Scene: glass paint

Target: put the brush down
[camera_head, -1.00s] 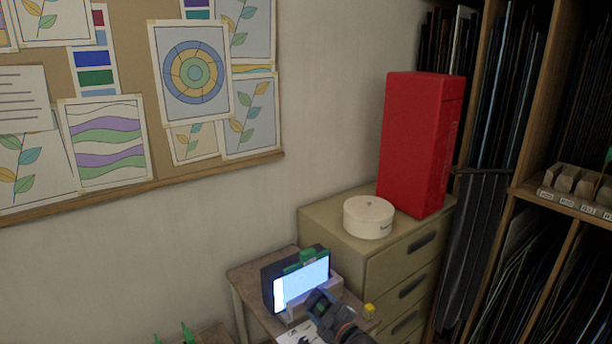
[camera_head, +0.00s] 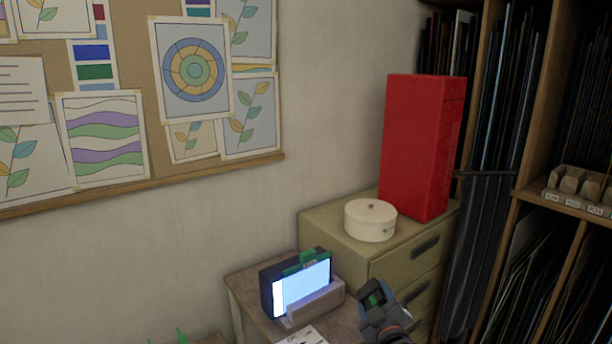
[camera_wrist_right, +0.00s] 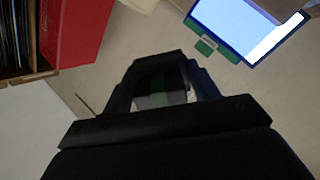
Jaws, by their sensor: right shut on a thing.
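My right gripper (camera_head: 374,296) is in front of the beige drawer cabinet, right of the lit screen. In the right wrist view its fingers (camera_wrist_right: 160,82) are shut on a small dark thing with a green band (camera_wrist_right: 160,98), taken to be the brush. Most of the brush is hidden by the gripper, so I cannot tell its tilt or its tip. The gripper appears raised, apart from the table. My left gripper is not in view.
A lit screen (camera_head: 302,286) stands in a holder on a small table (camera_head: 244,293), with a paper (camera_head: 305,336) in front. The cabinet (camera_head: 335,227) bears a round white box (camera_head: 370,220) and a tall red box (camera_head: 421,150). Shelves fill the right side.

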